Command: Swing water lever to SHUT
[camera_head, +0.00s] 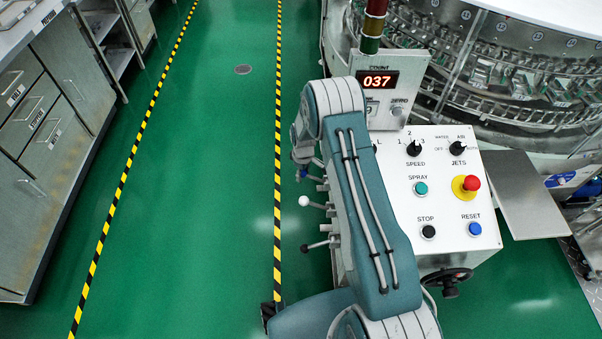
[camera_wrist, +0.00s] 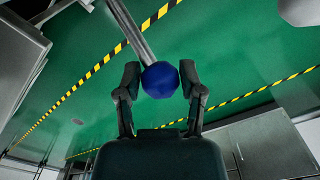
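In the wrist view, a round blue knob (camera_wrist: 160,80) on a grey metal rod sits between the two fingers of my gripper (camera_wrist: 160,82). The fingers press close on both sides of the knob and look shut on it. No SHUT mark is readable.
The white control panel (camera_head: 450,225) has buttons, dials and a red emergency stop (camera_head: 472,183). A counter (camera_head: 377,81) reads 037. The rotary washer (camera_head: 500,60) stands behind. Grey cabinets (camera_head: 60,90) line the left. Green floor (camera_head: 200,200) between striped lines is clear.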

